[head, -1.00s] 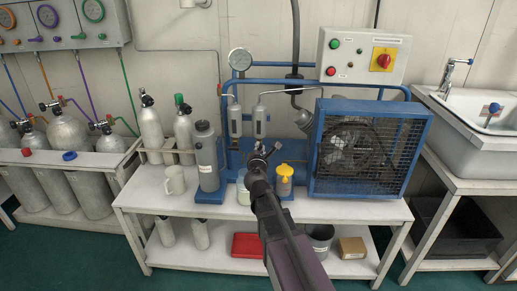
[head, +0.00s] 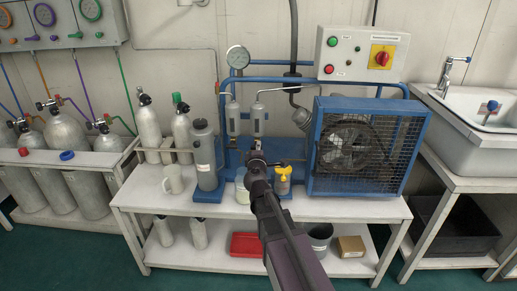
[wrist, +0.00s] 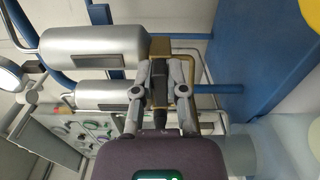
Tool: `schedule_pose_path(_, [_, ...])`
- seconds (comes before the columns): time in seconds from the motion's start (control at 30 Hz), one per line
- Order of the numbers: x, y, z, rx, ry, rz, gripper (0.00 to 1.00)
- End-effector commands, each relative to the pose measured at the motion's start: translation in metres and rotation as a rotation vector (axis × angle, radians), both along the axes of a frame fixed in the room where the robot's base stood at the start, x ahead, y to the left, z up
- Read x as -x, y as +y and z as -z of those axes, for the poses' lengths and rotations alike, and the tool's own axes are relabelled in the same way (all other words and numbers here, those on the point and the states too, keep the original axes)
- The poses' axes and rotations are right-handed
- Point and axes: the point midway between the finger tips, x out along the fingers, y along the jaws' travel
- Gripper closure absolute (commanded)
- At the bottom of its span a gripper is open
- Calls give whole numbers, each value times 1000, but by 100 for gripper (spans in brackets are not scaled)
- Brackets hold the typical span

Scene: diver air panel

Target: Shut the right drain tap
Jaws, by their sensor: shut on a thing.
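Two silver cylinders hang side by side on the blue compressor frame: the left cylinder (head: 233,117) and the right cylinder (head: 258,120). In the wrist view the right cylinder (wrist: 95,52) is the upper one, lying sideways in the picture. The right drain tap (wrist: 160,47) is brass, at that cylinder's lower end, with a bent brass tube beside it. My gripper (wrist: 160,82) is shut on the tap's dark handle, between the fingertips. In the head view my gripper (head: 257,158) is just below the right cylinder and hides the tap. The handle's exact angle is hard to tell.
A grey bottle (head: 205,155) and a mug (head: 172,179) stand to the left.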

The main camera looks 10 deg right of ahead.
Motion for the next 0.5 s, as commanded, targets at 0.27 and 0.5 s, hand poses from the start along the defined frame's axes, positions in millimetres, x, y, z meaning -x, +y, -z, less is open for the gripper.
schedule_pose_path(0.27, [-1, 0, 1, -65, -17, 0, 100])
schedule_pose_path(0.5, [-1, 0, 1, -70, -19, 0, 100])
